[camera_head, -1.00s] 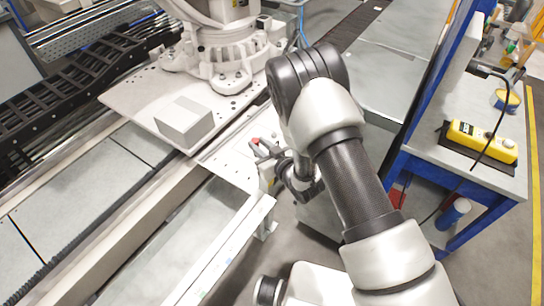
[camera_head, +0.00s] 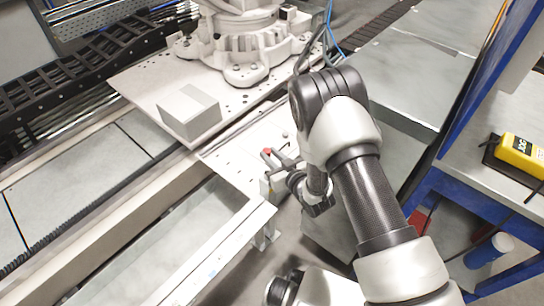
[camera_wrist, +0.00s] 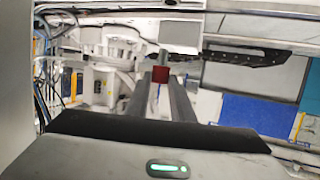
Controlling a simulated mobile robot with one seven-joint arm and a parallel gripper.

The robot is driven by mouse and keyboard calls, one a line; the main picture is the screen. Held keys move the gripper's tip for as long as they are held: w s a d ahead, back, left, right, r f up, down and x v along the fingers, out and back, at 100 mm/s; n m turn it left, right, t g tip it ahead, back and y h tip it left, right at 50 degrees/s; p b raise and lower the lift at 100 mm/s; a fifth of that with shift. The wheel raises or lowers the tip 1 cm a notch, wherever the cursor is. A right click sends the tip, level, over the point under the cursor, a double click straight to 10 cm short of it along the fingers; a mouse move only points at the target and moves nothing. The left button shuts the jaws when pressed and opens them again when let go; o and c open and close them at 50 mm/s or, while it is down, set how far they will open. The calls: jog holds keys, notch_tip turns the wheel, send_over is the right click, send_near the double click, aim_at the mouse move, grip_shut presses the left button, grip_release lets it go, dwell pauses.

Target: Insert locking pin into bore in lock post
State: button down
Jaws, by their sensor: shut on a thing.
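My gripper (camera_head: 276,158) is at the right edge of the pale track plate, its fingers pointing left and slightly up. Its two dark fingers (camera_wrist: 160,98) reach forward in the wrist view and are shut on a small red-ended piece, which I take to be the locking pin (camera_wrist: 160,75). The pin's red end (camera_head: 267,152) shows at the fingertips in the head view; its shaft is not clearly visible. I cannot surely pick out the lock post. A short pale upright (camera_head: 264,187) stands just below the gripper. No bore is visible, and I cannot tell whether the pin touches anything.
A grey box (camera_head: 190,112) sits on the base plate of a large white robot (camera_head: 245,45). A blue-framed bench with a yellow pendant (camera_head: 520,155) stands right. The track rail (camera_head: 215,250) runs along my left. A small pale knob (camera_head: 284,134) is near the gripper.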

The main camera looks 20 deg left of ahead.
jog(key=shift+d, duration=0.1)
jog(key=shift+d+f+b, duration=0.1)
jog(key=shift+b, duration=0.2)
jog(key=shift+f+b, duration=1.6)
jog(key=shift+f, duration=1.2)
jog(key=shift+f, duration=0.25)
jog(key=shift+f, duration=0.35)
jog(key=shift+f, duration=0.3)
jog(key=shift+f, duration=0.3)
jog(key=shift+f, duration=0.35)
